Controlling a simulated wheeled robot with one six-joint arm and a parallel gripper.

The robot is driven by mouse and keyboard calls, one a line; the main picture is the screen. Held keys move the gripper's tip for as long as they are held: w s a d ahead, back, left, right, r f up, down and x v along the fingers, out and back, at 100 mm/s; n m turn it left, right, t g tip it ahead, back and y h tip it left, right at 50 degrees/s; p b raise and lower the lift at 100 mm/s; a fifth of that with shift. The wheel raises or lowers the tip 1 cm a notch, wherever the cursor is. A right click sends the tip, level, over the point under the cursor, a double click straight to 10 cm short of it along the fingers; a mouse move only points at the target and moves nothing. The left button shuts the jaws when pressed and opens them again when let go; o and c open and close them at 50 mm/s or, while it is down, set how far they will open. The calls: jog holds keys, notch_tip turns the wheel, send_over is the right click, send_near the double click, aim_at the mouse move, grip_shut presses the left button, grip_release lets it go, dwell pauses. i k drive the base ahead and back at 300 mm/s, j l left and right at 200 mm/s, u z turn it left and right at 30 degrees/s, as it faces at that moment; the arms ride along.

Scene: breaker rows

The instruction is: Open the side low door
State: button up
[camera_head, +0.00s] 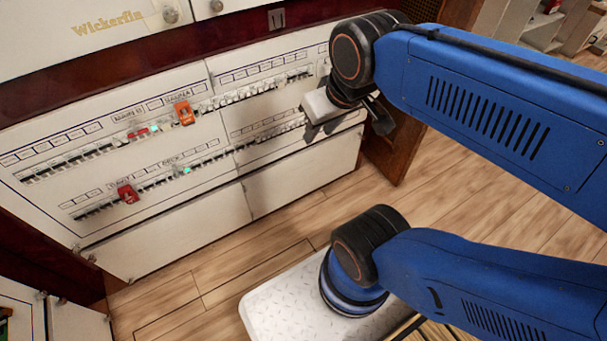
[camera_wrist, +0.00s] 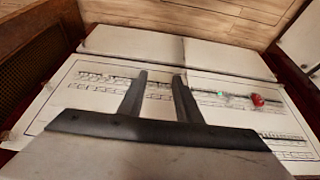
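The white breaker cabinet (camera_head: 228,125) stands left of centre in the head view, with rows of switches. Below the rows are two plain white low panels, the left one (camera_head: 170,235) and the right one (camera_head: 305,175), and both look closed. They also show at the top of the wrist view, one on the left (camera_wrist: 130,43) and one on the right (camera_wrist: 228,59). I cannot tell which panel the task calls the side low door. My gripper (camera_head: 345,126) is in front of the right-hand breaker rows. Its two dark fingers (camera_wrist: 160,77) are apart with nothing between them.
A red switch (camera_head: 127,193) and an orange switch (camera_head: 184,113) stick out of the left rows. A brown wooden panel (camera_head: 402,140) stands at the cabinet's right. Another white cabinet (camera_head: 75,322) is at lower left. The wooden floor (camera_head: 225,280) before the cabinet is clear.

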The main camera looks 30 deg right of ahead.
aim_at(267, 190)
jog(key=i+j+z, duration=0.1)
jog(key=j+z, duration=0.25)
jog(key=j, duration=0.2)
jog(key=j+z, duration=0.4)
jog(key=j, duration=0.1)
